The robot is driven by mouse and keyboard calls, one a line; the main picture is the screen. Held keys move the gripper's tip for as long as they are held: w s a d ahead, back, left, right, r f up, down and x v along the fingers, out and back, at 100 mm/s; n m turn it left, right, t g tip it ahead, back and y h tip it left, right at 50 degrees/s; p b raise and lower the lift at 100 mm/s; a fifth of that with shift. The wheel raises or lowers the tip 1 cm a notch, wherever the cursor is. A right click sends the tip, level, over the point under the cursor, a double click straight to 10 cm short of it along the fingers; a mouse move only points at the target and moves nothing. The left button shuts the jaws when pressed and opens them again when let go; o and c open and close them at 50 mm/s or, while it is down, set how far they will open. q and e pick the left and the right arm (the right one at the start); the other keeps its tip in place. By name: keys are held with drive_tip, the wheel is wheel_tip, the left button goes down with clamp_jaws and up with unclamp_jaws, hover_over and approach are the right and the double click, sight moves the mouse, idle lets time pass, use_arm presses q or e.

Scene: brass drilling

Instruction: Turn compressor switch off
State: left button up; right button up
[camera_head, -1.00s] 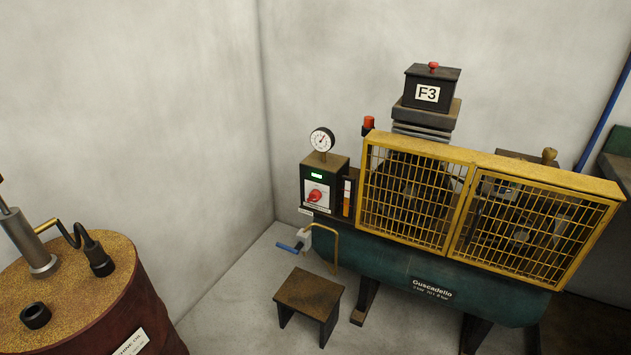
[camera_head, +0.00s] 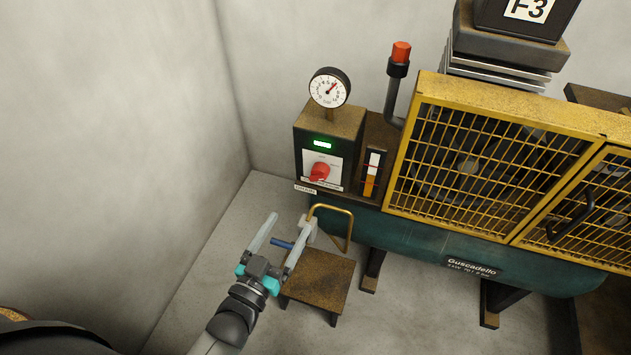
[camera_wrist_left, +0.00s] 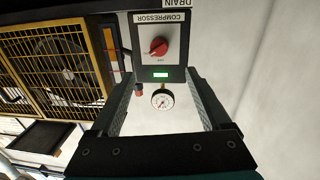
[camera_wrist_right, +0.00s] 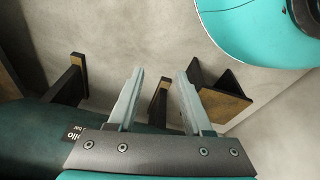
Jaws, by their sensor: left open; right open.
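The red compressor switch (camera_head: 319,172) is a rotary knob on a white plate on the dark control box (camera_head: 308,150), below a lit green display (camera_head: 322,143). My left gripper (camera_head: 290,222) is open and empty, in front of and below the box, apart from the knob. In the left wrist view the picture is upside down; the knob (camera_wrist_left: 158,47) shows beyond the open fingers, under a "COMPRESSOR" label (camera_wrist_left: 160,17). My right gripper (camera_wrist_right: 159,75) is open and empty in its wrist view, near the compressor tank; I do not see it in the head view.
A pressure gauge (camera_head: 330,88) stands on the box. The yellow cage (camera_head: 500,101) is to the right, above the green tank (camera_head: 400,233). A bent brass pipe (camera_head: 348,216) and blue drain handle (camera_head: 282,243) are near my left fingers. A small stool (camera_head: 322,280) stands below.

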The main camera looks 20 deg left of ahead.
sight(315, 180)
use_arm(q)
drive_tip(key=w+b, duration=0.1)
drive_tip(key=w, duration=0.3)
drive_tip(key=w+d+b, duration=0.1)
drive_tip(key=w+b, duration=0.1)
drive_tip(key=w, duration=0.3)
drive_tip(key=w+b, duration=0.1)
drive_tip(key=w, duration=0.3)
drive_tip(key=shift+w+d+b, duration=0.2)
drive_tip(key=shift+d+b, duration=0.15)
drive_tip(key=shift+d, duration=0.05)
drive_tip(key=shift+w, duration=0.6)
use_arm(e)
drive_tip(key=w+a+r+t, duration=0.1)
drive_tip(key=w+r, duration=0.3)
drive_tip(key=r, duration=0.6)
drive_tip(key=shift+t, duration=0.3)
drive_tip(key=shift+w+a, duration=0.1)
use_arm(q)
drive_tip(key=shift+c, duration=0.4)
clamp_jaws()
